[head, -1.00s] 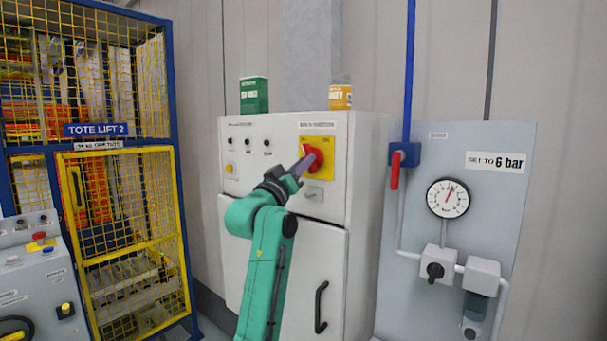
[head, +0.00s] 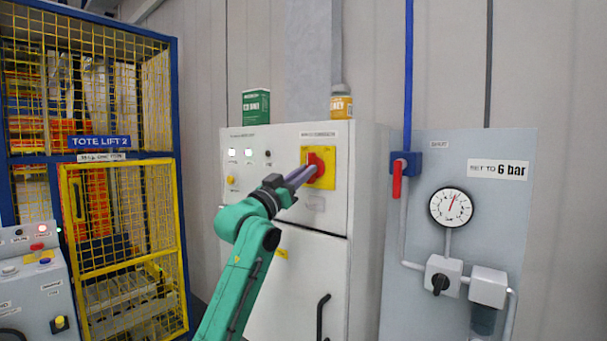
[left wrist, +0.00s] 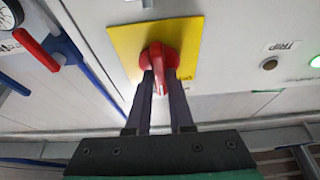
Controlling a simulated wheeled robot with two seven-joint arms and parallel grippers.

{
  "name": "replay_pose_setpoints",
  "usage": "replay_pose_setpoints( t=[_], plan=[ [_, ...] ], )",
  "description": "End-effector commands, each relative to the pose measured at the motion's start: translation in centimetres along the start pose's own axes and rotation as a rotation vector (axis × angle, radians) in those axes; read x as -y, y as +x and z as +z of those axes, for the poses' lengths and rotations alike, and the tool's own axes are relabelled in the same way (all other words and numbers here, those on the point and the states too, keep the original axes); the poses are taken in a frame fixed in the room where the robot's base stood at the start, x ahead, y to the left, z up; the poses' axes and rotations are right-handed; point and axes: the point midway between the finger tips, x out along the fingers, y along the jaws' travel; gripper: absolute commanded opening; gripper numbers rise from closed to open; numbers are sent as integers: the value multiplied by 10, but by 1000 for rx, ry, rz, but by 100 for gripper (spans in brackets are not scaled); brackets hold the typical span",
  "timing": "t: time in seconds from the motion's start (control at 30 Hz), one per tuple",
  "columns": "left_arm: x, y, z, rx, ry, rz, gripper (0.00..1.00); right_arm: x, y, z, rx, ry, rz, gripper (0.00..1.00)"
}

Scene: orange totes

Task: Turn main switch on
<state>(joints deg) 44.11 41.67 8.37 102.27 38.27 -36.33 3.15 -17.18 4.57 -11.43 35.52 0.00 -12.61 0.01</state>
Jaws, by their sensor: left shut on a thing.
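The main switch is a red rotary handle (head: 317,163) on a yellow plate (head: 328,181), at the upper right of the white cabinet's front (head: 285,205). My left gripper (head: 310,173) reaches it from the lower left and is shut on the red handle. In the left wrist view the red handle (left wrist: 162,58) stands out from the yellow plate (left wrist: 190,40), with a finger of my left gripper (left wrist: 160,84) on each side. The fingers partly hide the handle in the head view. A green lamp (left wrist: 315,62) glows beside a dark lamp marked TRIP (left wrist: 269,64). My right gripper is not in view.
A grey panel (head: 520,220) with a pressure gauge (head: 451,207) and red lever (head: 397,180) stands right of the cabinet. A yellow mesh cage (head: 125,215) and a control box (head: 35,275) are at left. Green (head: 255,107) and yellow (head: 341,107) boxes sit on top.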

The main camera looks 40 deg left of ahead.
Motion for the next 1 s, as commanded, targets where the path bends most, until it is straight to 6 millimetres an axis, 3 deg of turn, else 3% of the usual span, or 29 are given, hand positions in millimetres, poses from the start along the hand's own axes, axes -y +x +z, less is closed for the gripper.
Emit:
replay_pose_setpoints(
  t=[0.13, 0.17, 0.2, 0.23, 0.53, 0.67, 0.77, 1.0],
  plan=[
    [0, 0, 0, 0, 2, -1, 0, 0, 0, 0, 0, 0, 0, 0],
    [0, 0, 0, 0, 2, -1, 28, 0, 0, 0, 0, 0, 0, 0],
    [0, 0, 0, 0, 2, -1, 43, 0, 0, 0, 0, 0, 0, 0],
    [0, 0, 0, 0, 2, -1, 50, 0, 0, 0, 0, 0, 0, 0],
    [0, -1, 1, 1, 0, -1, 50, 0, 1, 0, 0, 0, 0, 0],
    [0, -10, 4, 1, 0, -1, 50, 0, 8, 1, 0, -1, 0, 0],
    [0, -29, 7, 2, 3, 0, 50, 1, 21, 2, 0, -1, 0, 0],
    [-1, -98, 10, 1, 4, -1, 50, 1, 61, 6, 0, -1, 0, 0]
  ],
)
